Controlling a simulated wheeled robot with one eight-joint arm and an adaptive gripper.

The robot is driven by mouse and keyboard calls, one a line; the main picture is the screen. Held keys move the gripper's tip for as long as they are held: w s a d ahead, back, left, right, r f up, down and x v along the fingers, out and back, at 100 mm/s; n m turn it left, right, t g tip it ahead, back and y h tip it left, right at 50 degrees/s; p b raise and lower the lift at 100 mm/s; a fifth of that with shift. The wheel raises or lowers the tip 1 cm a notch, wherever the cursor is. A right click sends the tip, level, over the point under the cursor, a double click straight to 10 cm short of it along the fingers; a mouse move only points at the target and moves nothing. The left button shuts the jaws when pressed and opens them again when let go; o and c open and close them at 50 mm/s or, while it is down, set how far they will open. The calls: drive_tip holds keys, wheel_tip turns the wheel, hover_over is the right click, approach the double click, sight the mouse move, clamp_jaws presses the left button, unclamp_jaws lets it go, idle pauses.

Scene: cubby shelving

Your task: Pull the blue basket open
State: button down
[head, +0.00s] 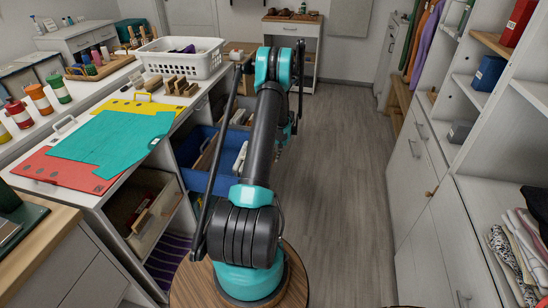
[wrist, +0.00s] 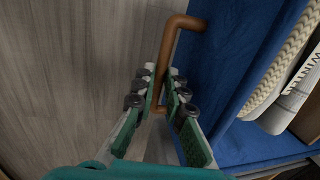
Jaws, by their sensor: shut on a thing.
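The blue basket (head: 203,182) stands out of the cubby unit on the left in the head view, partly hidden by my arm. In the wrist view its blue fabric wall (wrist: 222,65) fills the right side, with a bent brown handle (wrist: 180,27) on it. My gripper (wrist: 162,74) has its two green-padded fingers on either side of the handle bar, shut on it. In the head view my arm hides most of the gripper and the handle.
The basket holds a pale rope-like item (wrist: 275,65) and a white printed item (wrist: 296,98). Bare wooden floor (head: 335,160) lies to the right, up to the white cabinets (head: 420,175).

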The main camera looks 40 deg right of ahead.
drive_tip(key=c, duration=1.6)
unclamp_jaws()
drive_tip(key=r, duration=0.4)
drive_tip(key=s+d+r, duration=0.1)
drive_tip(key=r, duration=0.3)
drive_tip(key=s+r, duration=0.1)
drive_tip(key=r, duration=0.2)
drive_tip(key=shift+d+r, duration=0.25)
drive_tip(key=shift+r, duration=0.15)
drive_tip(key=shift+w, duration=0.1)
